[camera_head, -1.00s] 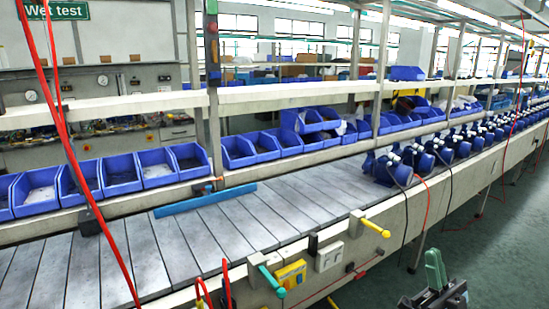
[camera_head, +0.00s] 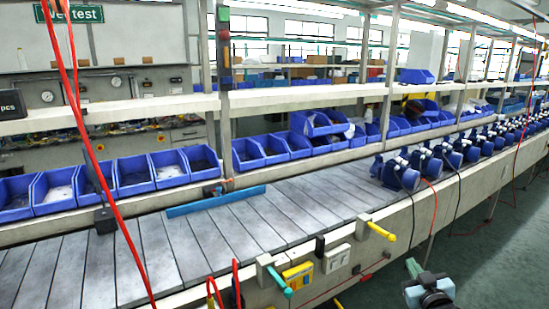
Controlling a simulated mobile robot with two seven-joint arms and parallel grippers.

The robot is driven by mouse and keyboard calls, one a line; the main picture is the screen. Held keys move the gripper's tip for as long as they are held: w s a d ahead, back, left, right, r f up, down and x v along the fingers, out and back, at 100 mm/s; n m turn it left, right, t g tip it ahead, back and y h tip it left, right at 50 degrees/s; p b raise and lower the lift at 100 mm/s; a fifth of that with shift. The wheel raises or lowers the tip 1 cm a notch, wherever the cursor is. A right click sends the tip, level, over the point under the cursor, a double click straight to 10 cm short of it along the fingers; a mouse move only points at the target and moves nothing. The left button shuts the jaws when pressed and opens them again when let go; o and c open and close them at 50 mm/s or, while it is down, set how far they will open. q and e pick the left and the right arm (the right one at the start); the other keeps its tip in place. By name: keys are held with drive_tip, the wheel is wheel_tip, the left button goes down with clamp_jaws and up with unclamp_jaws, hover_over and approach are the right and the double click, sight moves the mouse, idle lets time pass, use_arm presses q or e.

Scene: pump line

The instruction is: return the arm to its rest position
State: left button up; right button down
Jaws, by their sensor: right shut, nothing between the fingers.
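My right gripper (camera_head: 414,269) shows at the bottom right, in front of the line and over the green floor. Its green fingers are shut with nothing between them, and its dark wrist (camera_head: 432,297) is cut by the bottom edge. It is apart from the conveyor. My left gripper is out of view.
The slatted conveyor (camera_head: 190,245) crosses the view, with a blue bar (camera_head: 215,201) on it and several blue pumps (camera_head: 402,174) at the right. Blue bins (camera_head: 133,175) line the shelf behind. A yellow-handled lever (camera_head: 381,232) sticks out from the front edge. Red hoses (camera_head: 96,170) hang at the left. The floor (camera_head: 480,260) at the right looks clear.

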drive_tip(key=s+a+f+g, duration=0.3)
drive_tip(key=s+a+f, duration=0.1)
drive_tip(key=s+f, duration=0.55)
drive_tip(key=s+a+f+g, duration=0.2)
drive_tip(key=s+a+f, duration=0.2)
drive_tip(key=s+f, duration=0.5)
drive_tip(key=s+a+f+g, duration=0.1)
drive_tip(key=s+a+f, duration=0.1)
drive_tip(key=s, duration=0.7)
drive_tip(key=s+a+f+g+y, duration=0.1)
drive_tip(key=s+a, duration=0.3)
drive_tip(key=s, duration=0.5)
drive_tip(key=s+a+f+g+y, duration=0.1)
drive_tip(key=s+a+f+g, duration=0.1)
drive_tip(key=s, duration=0.7)
drive_tip(key=shift+s+a+f+m, duration=0.4)
drive_tip(key=shift+a+f, duration=0.15)
drive_tip(key=shift+f, duration=0.05)
